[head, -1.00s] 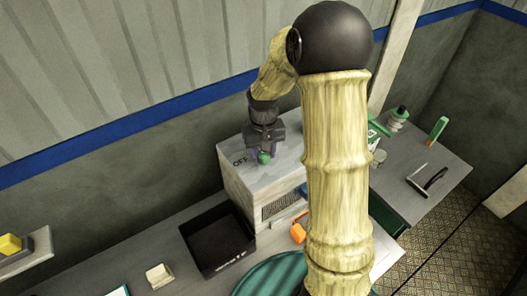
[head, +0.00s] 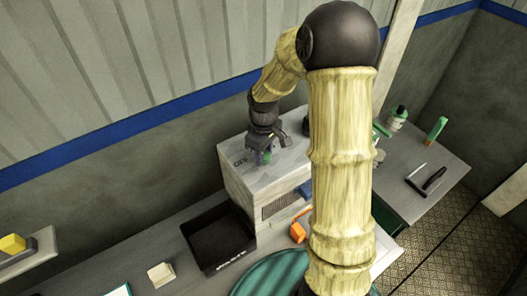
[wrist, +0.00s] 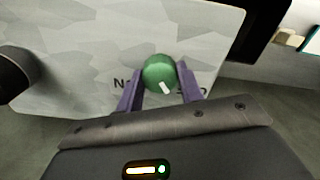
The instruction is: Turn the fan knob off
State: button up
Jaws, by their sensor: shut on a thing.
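The fan knob (wrist: 158,70) is round and green with a white pointer mark. In the wrist view the mark points down and slightly right. My gripper (wrist: 160,74) has its two purple fingers on either side of the knob, closed on it. In the head view the knob (head: 266,157) is partly hidden by my gripper (head: 265,153). The knob sits on top of the grey box (head: 290,170), near its left end. Lettering on the box top, partly covered, shows beside the knob; the head view shows a label like OFF left of it.
A black tray (head: 203,245) stands in front and left of the box. An orange object (head: 298,231) lies by the box front. A side table (head: 440,208) with a dark-handled tool is at the right. The wall (head: 100,180) is close behind the box.

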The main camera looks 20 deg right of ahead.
dwell(0.3)
jog(key=o, duration=1)
jog(key=shift+r, duration=0.15)
notch_tip(320, 180, up, 17)
jog(key=b, duration=0.3)
jog(key=shift+r, duration=0.1)
jog(key=m+t+b, duration=0.1)
jog(key=m+b, duration=0.1)
jog(key=m, duration=0.1)
send_near(264, 154)
jog(key=s+f, duration=0.1)
jog(key=s, duration=0.4)
jog(key=s+f+m+t+b, duration=0.1)
jog(key=s+f+m, duration=0.3)
jog(key=s+f, duration=0.4)
jog(key=shift+s+m+t, duration=0.3)
